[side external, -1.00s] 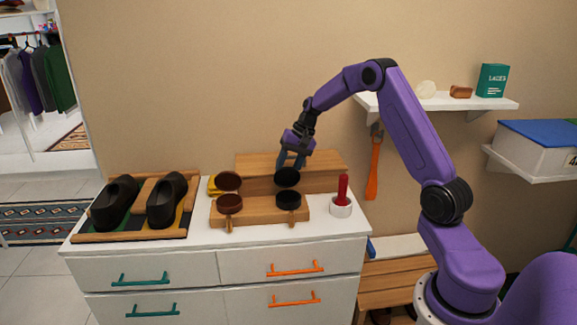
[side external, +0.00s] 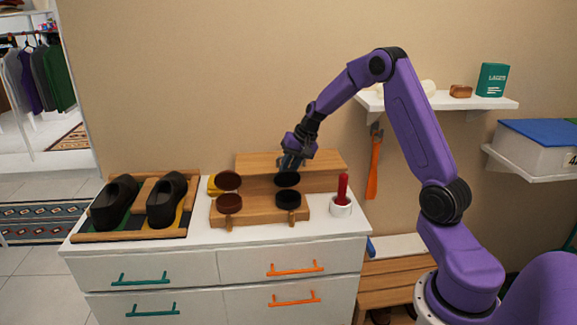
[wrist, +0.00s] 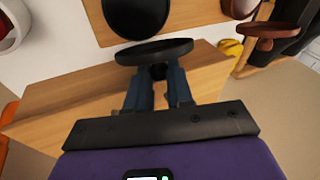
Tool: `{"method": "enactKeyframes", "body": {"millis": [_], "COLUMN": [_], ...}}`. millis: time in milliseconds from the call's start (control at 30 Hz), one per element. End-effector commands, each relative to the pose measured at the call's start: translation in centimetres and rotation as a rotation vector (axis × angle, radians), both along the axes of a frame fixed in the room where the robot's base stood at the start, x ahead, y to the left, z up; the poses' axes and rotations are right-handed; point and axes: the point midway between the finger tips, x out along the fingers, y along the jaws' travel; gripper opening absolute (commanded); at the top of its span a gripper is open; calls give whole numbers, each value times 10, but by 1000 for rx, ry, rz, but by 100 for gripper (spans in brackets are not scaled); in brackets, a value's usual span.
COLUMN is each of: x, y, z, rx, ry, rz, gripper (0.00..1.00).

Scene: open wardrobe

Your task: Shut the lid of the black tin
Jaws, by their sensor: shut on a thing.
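The black tin (side external: 289,199) sits on the right of the wooden holder, with its round black lid (side external: 287,180) standing open and upright at its back. In the wrist view the open tin (wrist: 137,14) lies beyond the lid (wrist: 153,52), which is seen nearly edge-on. My gripper (side external: 288,168) is behind the lid. In the wrist view its two blue-grey fingers (wrist: 158,77) are shut on the small dark knob (wrist: 158,71) on the lid's outer face. The fingers partly hide the knob.
A brown tin (side external: 229,204) with its lid open stands left of the black one. A raised wooden block (side external: 328,167) lies behind. A white cup with a red-handled tool (side external: 342,205) is at right. Black shoes (side external: 116,203) stand on a rack at left.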

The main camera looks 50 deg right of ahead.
Motion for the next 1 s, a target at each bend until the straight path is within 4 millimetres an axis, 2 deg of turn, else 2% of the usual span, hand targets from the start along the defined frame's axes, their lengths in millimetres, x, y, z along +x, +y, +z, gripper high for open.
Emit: {"method": "enactKeyframes", "body": {"millis": [1000], "x": [-26], "y": [27], "z": [-6], "rx": [-349], "ry": [-350], "rz": [3], "gripper": [0]}}
